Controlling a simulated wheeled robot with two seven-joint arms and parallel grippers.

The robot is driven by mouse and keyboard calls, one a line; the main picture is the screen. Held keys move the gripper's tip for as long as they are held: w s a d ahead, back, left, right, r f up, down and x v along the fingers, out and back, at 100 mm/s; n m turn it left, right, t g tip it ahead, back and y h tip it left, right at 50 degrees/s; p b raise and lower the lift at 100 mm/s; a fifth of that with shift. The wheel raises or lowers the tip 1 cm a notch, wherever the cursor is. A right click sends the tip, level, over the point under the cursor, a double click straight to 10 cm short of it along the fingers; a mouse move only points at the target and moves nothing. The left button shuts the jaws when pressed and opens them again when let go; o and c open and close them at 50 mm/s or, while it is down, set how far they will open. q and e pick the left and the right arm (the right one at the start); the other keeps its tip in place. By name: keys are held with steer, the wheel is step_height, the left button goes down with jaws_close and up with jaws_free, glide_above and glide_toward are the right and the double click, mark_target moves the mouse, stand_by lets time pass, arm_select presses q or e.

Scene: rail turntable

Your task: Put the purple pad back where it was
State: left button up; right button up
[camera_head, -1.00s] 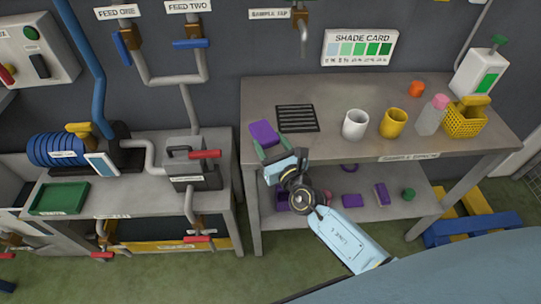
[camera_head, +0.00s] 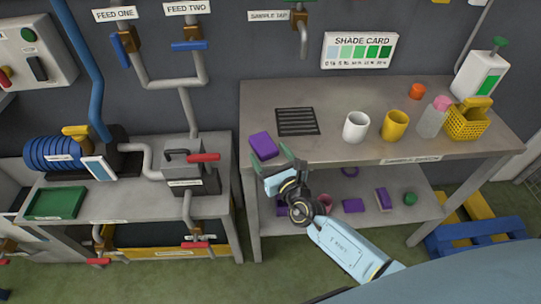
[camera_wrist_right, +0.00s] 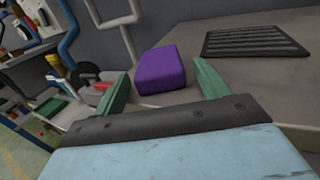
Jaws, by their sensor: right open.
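The purple pad (camera_head: 263,145) lies on the bench top near its left edge, in front of and left of the black slatted grille (camera_head: 297,121). My right gripper (camera_head: 277,168) is at the bench's front left, just on the near side of the pad. In the right wrist view its two green fingers (camera_wrist_right: 160,80) are spread apart, and the pad (camera_wrist_right: 161,70) shows beyond and between them. I cannot tell whether either finger touches it. My left gripper is out of view.
A white mug (camera_head: 355,127), yellow mug (camera_head: 394,125), pink-capped bottle (camera_head: 432,120) and yellow basket (camera_head: 466,124) stand to the right on the bench. The lower shelf (camera_head: 415,212) holds more purple pieces (camera_head: 353,205) and a green one (camera_head: 410,199). Bench top in front of the grille is clear.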

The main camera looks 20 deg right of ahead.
steer(key=shift+r, duration=0.1)
steer(key=shift+s, duration=0.2)
steer(key=s+d, duration=0.1)
steer(key=s, duration=1.1)
steer(key=s+d+f+m+g+h, duration=0.1)
steer(key=s+d+f+m+g, duration=0.15)
steer(key=f+m, duration=0.4)
steer(key=s+d+f+m+g+h, duration=0.1)
steer(key=s+d+f+m+g, duration=0.2)
steer(key=f, duration=0.7)
steer(key=s+d+f+m+g+h, duration=0.1)
steer(key=s+d+f+m+g, duration=0.2)
steer(key=f+m, duration=0.4)
steer(key=s+a+f+m+g, duration=0.1)
steer(key=s+f+m+g, duration=0.1)
steer(key=s+f+m, duration=0.3)
steer(key=s+a+f+m+g, duration=0.1)
steer(key=s+f+m+g, duration=0.2)
steer(key=s, duration=1)
steer(key=s+a+f+m+g+y, duration=0.1)
steer(key=s+f+m+g, duration=0.2)
steer(key=s+f+m, duration=0.4)
steer(key=s+m, duration=0.2)
steer(key=m, duration=0.1)
steer(key=shift+s+f, duration=0.3)
steer(key=shift+g, duration=0.25)
